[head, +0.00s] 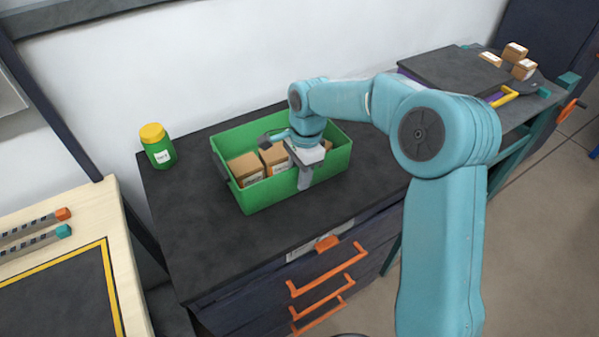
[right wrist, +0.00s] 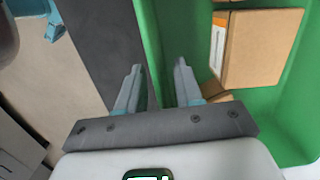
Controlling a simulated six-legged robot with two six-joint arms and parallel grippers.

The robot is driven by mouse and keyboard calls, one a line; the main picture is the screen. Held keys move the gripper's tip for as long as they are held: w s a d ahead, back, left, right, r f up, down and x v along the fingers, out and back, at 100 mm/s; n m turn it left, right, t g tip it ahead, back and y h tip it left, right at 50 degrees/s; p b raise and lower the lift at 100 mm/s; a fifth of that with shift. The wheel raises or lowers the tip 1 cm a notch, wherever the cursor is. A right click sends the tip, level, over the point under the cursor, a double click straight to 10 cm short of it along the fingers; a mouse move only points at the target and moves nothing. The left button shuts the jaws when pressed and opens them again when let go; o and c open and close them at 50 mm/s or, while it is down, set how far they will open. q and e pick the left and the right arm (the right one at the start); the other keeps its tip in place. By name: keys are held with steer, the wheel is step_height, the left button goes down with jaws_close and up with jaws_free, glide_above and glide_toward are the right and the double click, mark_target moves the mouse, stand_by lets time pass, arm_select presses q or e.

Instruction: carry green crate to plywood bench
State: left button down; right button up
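The green crate (head: 260,200) stands on a dark-topped drawer cabinet (head: 200,235), with several brown cartons inside. My right gripper (head: 305,178) is at the crate's front wall, right of its middle. In the right wrist view, its fingers (right wrist: 158,80) point down with a gap between them. The crate's green wall (right wrist: 150,30) runs between the fingers, one on the outer side and one on the inner side. Contact with the wall cannot be seen. The plywood bench (head: 120,250) is at the lower left, with a yellow-bordered dark mat on it. My left gripper is not in view.
A green jar with a yellow lid (head: 157,146) stands behind and left of the crate. Orange drawer handles (head: 327,270) stick out at the cabinet front. Slotted strips (head: 30,232) lie on the bench. Small cartons (head: 522,70) sit on the conveyor at the far right.

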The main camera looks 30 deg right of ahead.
steer(key=shift+c, duration=0.3)
jaws_close()
stand_by(1.1)
